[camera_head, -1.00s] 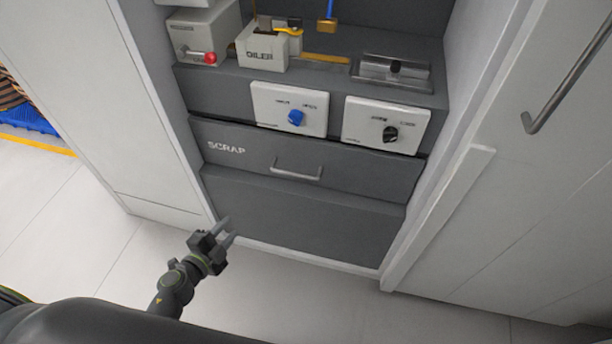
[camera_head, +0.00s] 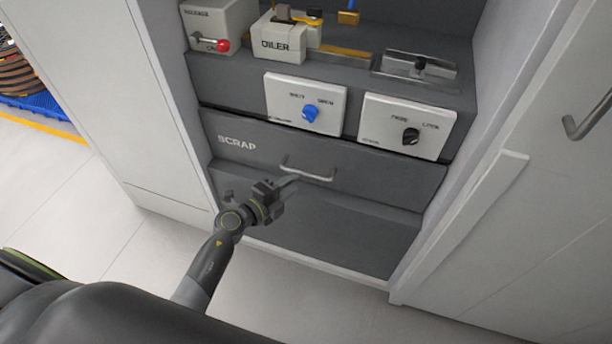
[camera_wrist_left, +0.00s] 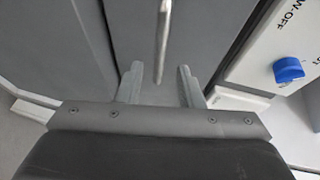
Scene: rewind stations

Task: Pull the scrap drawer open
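The grey scrap drawer (camera_head: 390,182), lettered SCRAP, is in the lower part of the station in the head view. Its metal bar handle (camera_head: 308,174) is at the middle of the front. My left gripper (camera_head: 290,181) is at the handle's left end in the head view. In the left wrist view the two fingers (camera_wrist_left: 160,85) stand apart, and the handle (camera_wrist_left: 162,40) runs into the gap between their tips. The fingers are not closed on it. Whether they touch it I cannot tell. My right gripper is not in view.
Above the drawer are a panel with a blue knob (camera_head: 310,114) and a panel with a black knob (camera_head: 410,136). An oiler box (camera_head: 278,42) stands on the shelf. A white cabinet with a bar handle (camera_head: 590,118) is at the right. The floor in front is clear.

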